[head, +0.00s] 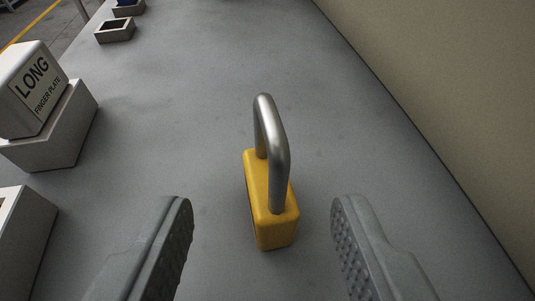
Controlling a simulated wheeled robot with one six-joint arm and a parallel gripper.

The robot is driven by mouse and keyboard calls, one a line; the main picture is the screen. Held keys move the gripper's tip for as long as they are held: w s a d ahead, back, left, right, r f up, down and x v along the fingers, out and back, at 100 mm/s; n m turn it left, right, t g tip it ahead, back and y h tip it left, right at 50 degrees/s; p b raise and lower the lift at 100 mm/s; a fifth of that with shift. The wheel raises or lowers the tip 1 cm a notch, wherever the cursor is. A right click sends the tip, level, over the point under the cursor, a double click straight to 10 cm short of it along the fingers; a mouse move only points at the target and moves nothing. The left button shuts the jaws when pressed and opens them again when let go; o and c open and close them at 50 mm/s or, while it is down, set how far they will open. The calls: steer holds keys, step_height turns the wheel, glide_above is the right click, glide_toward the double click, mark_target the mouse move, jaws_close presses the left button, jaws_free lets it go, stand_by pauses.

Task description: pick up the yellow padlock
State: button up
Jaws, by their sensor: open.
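The yellow padlock (272,212) stands upright on the grey surface in the middle of the head view. Its silver shackle (277,150) points up and looks closed. My gripper (262,222) is open, with one grey textured finger on each side of the padlock. Both fingers look apart from it, with a gap on the left and on the right. Nothing is held. The height of the fingertips above the surface is hard to tell.
A white block labelled "LONG FINGER PLATE" (32,88) sits in a pale holder (62,135) at left. Another pale holder (28,235) stands at lower left. Small open holders (115,32) are far back left. A beige wall (450,90) borders the right. The surface behind the padlock is clear.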

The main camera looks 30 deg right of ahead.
mark_target(264, 154)
steer(key=shift+x, duration=2.8)
steer(key=shift+r, duration=0.15)
jaws_close()
step_height(264, 154, up, 18)
